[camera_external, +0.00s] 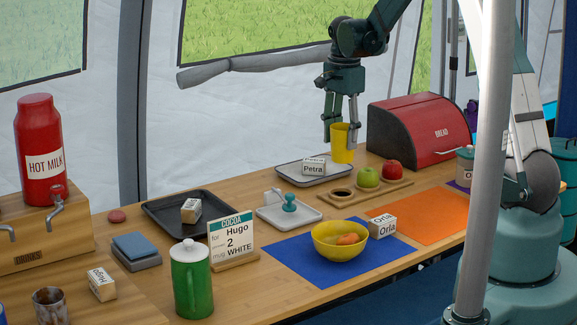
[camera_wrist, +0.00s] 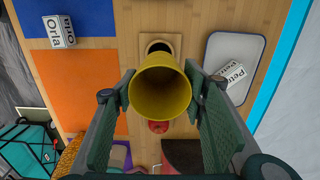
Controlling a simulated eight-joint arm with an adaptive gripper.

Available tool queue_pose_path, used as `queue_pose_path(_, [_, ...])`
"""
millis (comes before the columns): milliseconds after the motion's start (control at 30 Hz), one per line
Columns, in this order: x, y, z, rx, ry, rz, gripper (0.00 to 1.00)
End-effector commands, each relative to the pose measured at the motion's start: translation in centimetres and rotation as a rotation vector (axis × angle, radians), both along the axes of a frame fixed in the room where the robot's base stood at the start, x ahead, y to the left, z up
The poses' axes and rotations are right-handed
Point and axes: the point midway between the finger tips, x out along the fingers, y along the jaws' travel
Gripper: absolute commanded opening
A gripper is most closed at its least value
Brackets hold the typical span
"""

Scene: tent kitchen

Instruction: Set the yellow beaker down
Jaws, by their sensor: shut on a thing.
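The yellow beaker (camera_external: 342,143) is held upright in my gripper (camera_external: 340,122), above the back of the table, near the tray with the Petra block. In the wrist view the yellow beaker (camera_wrist: 161,93) sits between both fingers of my gripper (camera_wrist: 161,100), its open mouth facing the camera, and it looks empty. Below it in the external view is a wooden holder (camera_external: 325,197) with a dark round hole, a green apple (camera_external: 367,176) and a red apple (camera_external: 392,169). The wrist view shows part of the hole (camera_wrist: 160,46) beyond the beaker.
A grey tray (camera_external: 290,178) holds a Petra block (camera_external: 314,166). A red bread bin (camera_external: 418,130) stands to the right. An orange mat (camera_external: 432,218) and a blue mat (camera_external: 290,262) with a yellow bowl (camera_external: 341,240) lie in front. A white tray (camera_external: 272,217) holds a teal-knobbed stamp (camera_external: 289,202).

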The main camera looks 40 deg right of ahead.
Motion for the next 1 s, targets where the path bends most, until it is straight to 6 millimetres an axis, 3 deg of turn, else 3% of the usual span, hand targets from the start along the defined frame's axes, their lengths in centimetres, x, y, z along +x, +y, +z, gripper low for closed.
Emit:
queue_pose_path(400, [0.0, 0.0, -5.2, 0.0, 0.0, 0.0, 0.3])
queue_pose_path(1000, [0.0, 0.0, -6.8, 0.0, 0.0, 0.0, 0.3])
